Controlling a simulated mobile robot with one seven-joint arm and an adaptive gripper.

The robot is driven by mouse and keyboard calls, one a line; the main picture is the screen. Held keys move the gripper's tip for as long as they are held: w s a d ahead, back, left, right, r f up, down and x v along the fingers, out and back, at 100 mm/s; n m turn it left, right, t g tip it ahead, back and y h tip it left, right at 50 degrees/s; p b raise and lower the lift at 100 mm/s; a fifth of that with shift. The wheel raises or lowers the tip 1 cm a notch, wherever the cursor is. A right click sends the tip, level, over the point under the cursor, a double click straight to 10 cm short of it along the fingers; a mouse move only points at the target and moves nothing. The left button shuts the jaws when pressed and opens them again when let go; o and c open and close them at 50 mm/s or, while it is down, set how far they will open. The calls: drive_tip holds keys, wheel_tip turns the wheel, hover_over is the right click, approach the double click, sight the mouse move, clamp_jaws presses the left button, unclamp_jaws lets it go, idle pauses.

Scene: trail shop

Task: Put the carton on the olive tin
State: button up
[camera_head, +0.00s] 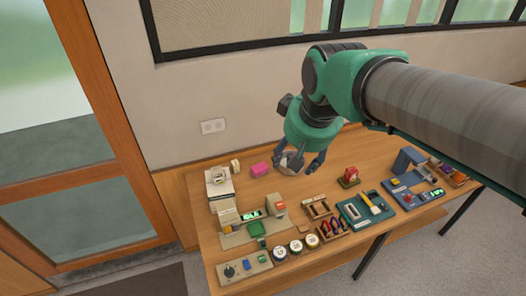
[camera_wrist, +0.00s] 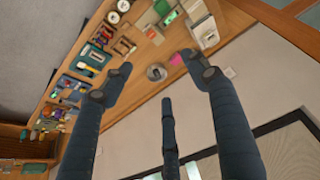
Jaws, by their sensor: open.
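My gripper (camera_head: 300,163) is open and empty, with its dark fingers spread and pointing down over the back of the table; its fingers also show in the wrist view (camera_wrist: 157,68). A grey round vessel (camera_head: 291,162) lies below the fingers, partly hidden by them in the head view; in the wrist view it (camera_wrist: 156,72) shows between two fingertips, apart from them. I cannot tell for sure which thing is the carton or the olive tin. A bright pink block (camera_head: 260,169) and a small cream block (camera_head: 235,166) stand left of my gripper.
The wooden table (camera_head: 206,240) holds a pale machine (camera_head: 219,188) at left, round-topped containers (camera_head: 296,246) in front, a wooden rack (camera_head: 317,207), a teal tray (camera_head: 352,214) and a red item (camera_head: 350,175). Bare wood shows around the pink block. A wall stands behind.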

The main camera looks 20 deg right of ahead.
drive_tip(key=s+a+f, duration=0.1)
drive_tip(key=s+a, duration=0.1)
drive_tip(key=s, duration=0.3)
drive_tip(key=s+a+f+t, duration=0.1)
drive_tip(key=s+a, duration=0.1)
drive_tip(key=s, duration=0.3)
drive_tip(key=shift+a+f+y, duration=0.3)
drive_tip(key=shift+a, duration=0.05)
wheel_tip(320, 180, down, 12)
drive_tip(key=b, duration=1.2)
